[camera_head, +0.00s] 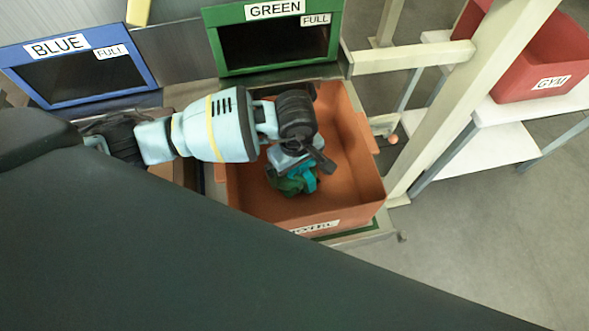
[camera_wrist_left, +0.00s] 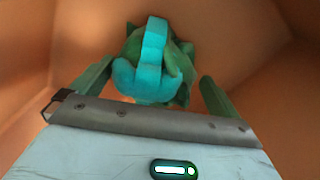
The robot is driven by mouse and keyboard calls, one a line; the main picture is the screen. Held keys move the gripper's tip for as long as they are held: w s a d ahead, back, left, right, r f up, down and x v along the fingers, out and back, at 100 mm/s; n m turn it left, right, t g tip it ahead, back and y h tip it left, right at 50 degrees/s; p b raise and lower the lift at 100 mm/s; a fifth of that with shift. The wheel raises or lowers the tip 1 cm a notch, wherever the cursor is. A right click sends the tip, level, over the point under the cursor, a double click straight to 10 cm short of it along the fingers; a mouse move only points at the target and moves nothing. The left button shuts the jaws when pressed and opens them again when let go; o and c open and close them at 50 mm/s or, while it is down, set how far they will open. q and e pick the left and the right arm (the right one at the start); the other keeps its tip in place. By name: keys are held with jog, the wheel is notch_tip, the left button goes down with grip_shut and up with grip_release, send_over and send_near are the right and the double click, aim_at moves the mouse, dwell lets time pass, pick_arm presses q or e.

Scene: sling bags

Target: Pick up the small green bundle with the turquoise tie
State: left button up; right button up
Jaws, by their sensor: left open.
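The small green bundle with its turquoise tie (camera_head: 295,181) lies in the orange box (camera_head: 350,208), beneath my left gripper (camera_head: 308,168) in the head view. In the left wrist view, the bundle (camera_wrist_left: 152,62) is just ahead of the gripper and between its two green fingers. My left gripper (camera_wrist_left: 155,88) is open, with a finger to each side of the bundle. I cannot tell whether either finger touches it. The gripper hides part of the bundle in the head view. My right gripper does not show.
The orange box's walls stand close around my left gripper. Behind it is a green-framed panel (camera_head: 278,45) labelled GREEN and FULL. A blue-framed panel (camera_head: 80,70) is at the left. A red GYM bin (camera_head: 530,85) stands on a shelf at the right, past a beige post (camera_head: 470,105).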

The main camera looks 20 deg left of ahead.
pick_arm(q)
jog(key=c, duration=0.8)
